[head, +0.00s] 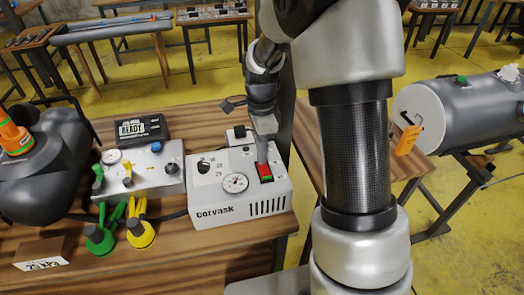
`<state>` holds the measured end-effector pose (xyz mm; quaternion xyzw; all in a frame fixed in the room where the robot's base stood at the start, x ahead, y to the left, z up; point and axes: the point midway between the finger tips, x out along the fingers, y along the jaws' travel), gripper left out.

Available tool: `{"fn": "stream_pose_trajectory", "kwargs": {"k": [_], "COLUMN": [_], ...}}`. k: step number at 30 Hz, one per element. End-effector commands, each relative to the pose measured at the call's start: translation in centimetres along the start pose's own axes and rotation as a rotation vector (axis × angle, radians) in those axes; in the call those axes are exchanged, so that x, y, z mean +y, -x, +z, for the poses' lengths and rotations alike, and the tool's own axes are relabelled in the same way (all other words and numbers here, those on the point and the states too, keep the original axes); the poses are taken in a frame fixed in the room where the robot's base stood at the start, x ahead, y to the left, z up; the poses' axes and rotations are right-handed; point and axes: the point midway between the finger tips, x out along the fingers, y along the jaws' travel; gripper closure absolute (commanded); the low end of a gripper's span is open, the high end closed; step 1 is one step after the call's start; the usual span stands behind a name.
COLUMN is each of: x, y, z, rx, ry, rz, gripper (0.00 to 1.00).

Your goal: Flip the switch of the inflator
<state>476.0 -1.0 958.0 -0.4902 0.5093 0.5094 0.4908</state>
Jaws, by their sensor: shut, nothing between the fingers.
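The inflator (240,208) is a white box marked "Corvask" on the wooden table. A round gauge and a black knob show on it, left of the switch. Its switch (265,177) is a red rocker with a green strip at its near end, on the sloped panel at the right. My gripper (262,160) points down over the switch with its fingers shut and empty. The fingertips are at the switch's far end and hide part of it. I cannot tell whether they touch it.
A valve box (140,168) with a gauge and a "READY" display (141,129) stand to the left. Green (99,239) and yellow (140,234) hose ends are in front. A grey tube (465,115) with an orange tag (408,139) lies at the right.

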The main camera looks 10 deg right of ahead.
Motion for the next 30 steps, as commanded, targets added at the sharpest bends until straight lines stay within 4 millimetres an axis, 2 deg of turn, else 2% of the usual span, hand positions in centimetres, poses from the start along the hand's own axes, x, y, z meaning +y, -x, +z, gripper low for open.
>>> {"fn": "stream_pose_trajectory", "kwargs": {"k": [16, 26, 30], "x": [1.4, 1.5, 1.4], "y": [0.7, 0.7, 1.7], "z": [0.0, 0.0, -0.4], "rx": [0.000, 0.000, 0.001], "ry": [0.000, 0.000, -0.001], "rz": [0.001, 0.000, -0.001], "gripper": [1.00, 1.00, 1.00]}}
